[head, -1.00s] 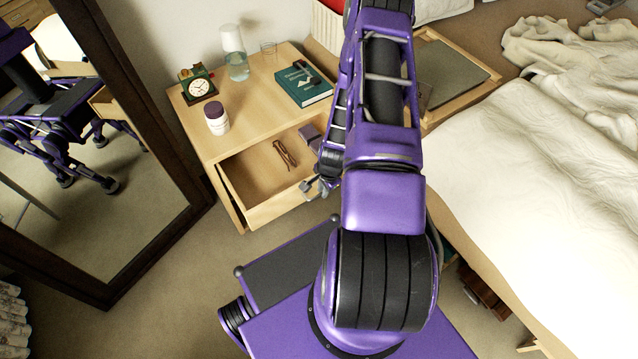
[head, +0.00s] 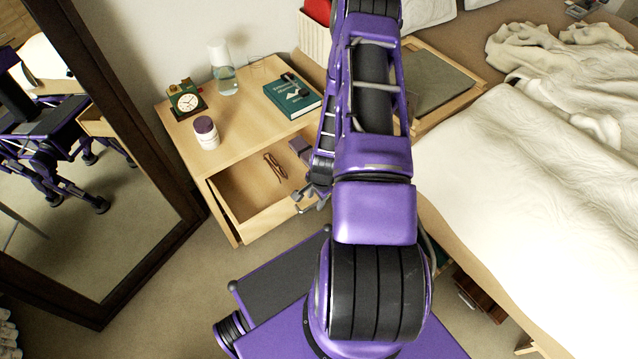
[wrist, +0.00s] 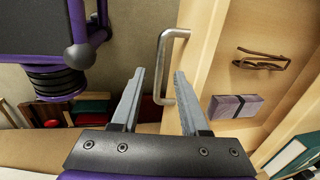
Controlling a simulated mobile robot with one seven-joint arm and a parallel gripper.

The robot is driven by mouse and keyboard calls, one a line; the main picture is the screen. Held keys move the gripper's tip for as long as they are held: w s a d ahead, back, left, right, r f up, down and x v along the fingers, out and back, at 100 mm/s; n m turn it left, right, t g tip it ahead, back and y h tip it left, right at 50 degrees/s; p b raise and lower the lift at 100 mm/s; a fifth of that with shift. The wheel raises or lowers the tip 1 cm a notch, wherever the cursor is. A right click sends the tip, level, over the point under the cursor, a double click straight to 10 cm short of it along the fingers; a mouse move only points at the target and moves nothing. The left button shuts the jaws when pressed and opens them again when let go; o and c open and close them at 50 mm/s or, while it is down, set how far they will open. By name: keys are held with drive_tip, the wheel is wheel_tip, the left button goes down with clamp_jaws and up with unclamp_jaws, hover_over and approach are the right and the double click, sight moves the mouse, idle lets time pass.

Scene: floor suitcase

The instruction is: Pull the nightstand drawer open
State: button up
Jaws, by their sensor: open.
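The nightstand drawer (head: 262,213) is pulled out, its inside showing in the head view and at the right of the wrist view (wrist: 228,45). Its metal bar handle (wrist: 164,55) stands off the drawer front. In the wrist view my gripper (wrist: 159,72) is open, with one finger on each side of the lower part of the handle. I see gaps between the fingers and the bar; contact is not clear. In the head view my gripper (head: 312,197) is at the drawer front's right end, partly hidden by my arm. The nightstand (head: 232,134) stands against the wall.
Glasses (head: 275,166) and a small greyish-purple box (head: 300,147) lie in the drawer. A clock (head: 186,98), jar (head: 206,133), carafe (head: 225,80) and green book (head: 292,97) are on top. A mirror (head: 150,258) stands left, the bed (head: 530,200) right.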

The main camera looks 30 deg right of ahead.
wheel_tip(320, 180, up, 16)
drive_tip(key=s+p, duration=0.2)
drive_tip(key=s, duration=0.1)
drive_tip(key=shift+f, duration=0.25)
drive_tip(key=shift+w+d, duration=0.1)
